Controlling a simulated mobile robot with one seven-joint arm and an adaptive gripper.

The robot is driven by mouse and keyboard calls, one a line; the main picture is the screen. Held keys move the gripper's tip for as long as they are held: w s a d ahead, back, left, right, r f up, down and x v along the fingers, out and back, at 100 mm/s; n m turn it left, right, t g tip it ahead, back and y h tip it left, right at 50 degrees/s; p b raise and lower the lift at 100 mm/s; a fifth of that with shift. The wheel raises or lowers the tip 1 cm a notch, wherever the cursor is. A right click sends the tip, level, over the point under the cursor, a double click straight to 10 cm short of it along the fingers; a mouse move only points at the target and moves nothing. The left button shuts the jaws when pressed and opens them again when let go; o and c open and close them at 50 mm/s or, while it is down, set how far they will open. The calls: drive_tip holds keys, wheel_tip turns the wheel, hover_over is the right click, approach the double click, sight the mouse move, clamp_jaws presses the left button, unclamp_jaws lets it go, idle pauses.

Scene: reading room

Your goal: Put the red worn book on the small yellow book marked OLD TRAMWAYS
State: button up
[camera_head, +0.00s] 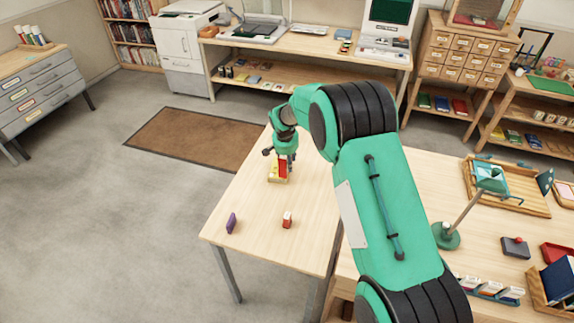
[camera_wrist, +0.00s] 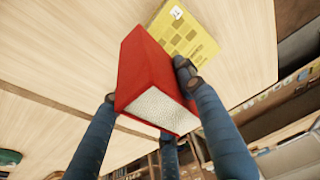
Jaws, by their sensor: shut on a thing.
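The red book (camera_wrist: 152,72) is between the fingers of my gripper (camera_wrist: 148,88), which is shut on it; its pale page edges face the wrist camera. In the head view the red book (camera_head: 282,167) shows as a small upright patch below my gripper (camera_head: 288,161). The yellow book (camera_wrist: 184,36) lies flat on the table, partly hidden behind the red book in the wrist view. In the head view the yellow book (camera_head: 276,179) shows just under the red one. I cannot tell whether the two books touch. The yellow book's title is not readable.
On the same table (camera_head: 255,205) stand a purple book (camera_head: 231,223) and a small red-and-white object (camera_head: 287,220), both nearer the front. The table is otherwise clear around the yellow book. A green lamp (camera_head: 446,236) stands on the desk to the right.

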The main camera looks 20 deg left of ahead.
drive_tip(key=shift+w+a+f, duration=0.1)
drive_tip(key=shift+w+a, duration=0.2)
drive_tip(key=shift+w, duration=0.25)
drive_tip(key=shift+w+a+f, duration=0.1)
drive_tip(key=shift+w+a, duration=0.2)
drive_tip(key=shift+w, duration=0.25)
drive_tip(key=shift+r, duration=0.1)
drive_tip(key=shift+f+b, duration=0.4)
drive_tip(key=shift+f, duration=1.35)
drive_tip(key=shift+f, duration=0.15)
drive_tip(key=o, duration=1.4)
